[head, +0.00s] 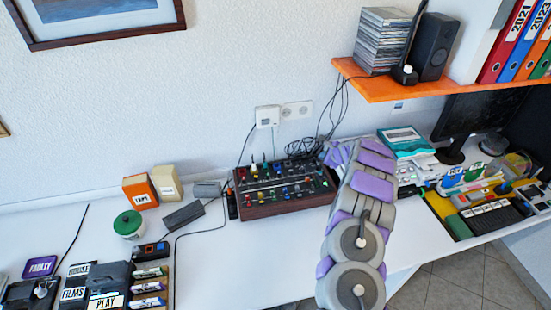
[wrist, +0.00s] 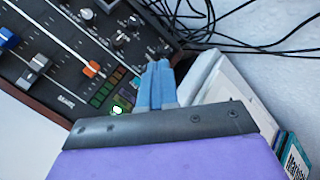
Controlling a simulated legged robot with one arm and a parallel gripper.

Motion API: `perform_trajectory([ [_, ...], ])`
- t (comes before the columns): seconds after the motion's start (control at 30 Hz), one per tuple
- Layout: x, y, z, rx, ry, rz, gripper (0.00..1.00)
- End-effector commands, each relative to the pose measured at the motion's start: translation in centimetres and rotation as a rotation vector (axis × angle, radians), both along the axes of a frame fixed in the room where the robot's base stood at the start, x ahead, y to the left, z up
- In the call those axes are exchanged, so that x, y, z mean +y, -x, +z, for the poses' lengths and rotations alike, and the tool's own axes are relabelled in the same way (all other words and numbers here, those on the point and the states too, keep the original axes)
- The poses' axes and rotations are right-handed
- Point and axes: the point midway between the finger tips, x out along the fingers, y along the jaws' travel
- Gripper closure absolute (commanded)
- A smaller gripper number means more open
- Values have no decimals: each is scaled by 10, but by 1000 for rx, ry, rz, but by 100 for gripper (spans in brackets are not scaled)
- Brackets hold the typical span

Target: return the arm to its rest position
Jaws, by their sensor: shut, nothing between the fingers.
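My arm reaches from the bottom right of the head view up over the white desk. My gripper (head: 338,154) is at its far end, beside the right end of the mixer (head: 285,189). In the wrist view my gripper (wrist: 160,72) shows its blue fingers together, with nothing between them. The fingertips appear over or near the corner of the mixer (wrist: 75,50), with its knobs and sliders. Whether they touch it cannot be told.
An orange shelf (head: 405,87) with a disc stack (head: 383,40) and a speaker (head: 434,47) overhangs at upper right. Black cables (head: 310,147) lie behind the mixer. A monitor (head: 480,125) stands at right. The desk (head: 235,262) is clear in front of the mixer.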

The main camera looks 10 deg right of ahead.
Motion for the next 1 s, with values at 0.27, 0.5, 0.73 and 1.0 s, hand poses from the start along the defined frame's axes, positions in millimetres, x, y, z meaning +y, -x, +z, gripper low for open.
perform_trajectory([
  [0.27,17,0,14,-3,5,50,100],
  [0.5,102,20,81,-15,44,312,100],
  [0.73,182,68,144,-23,117,603,100],
  [1.0,252,152,203,-24,231,938,100],
])
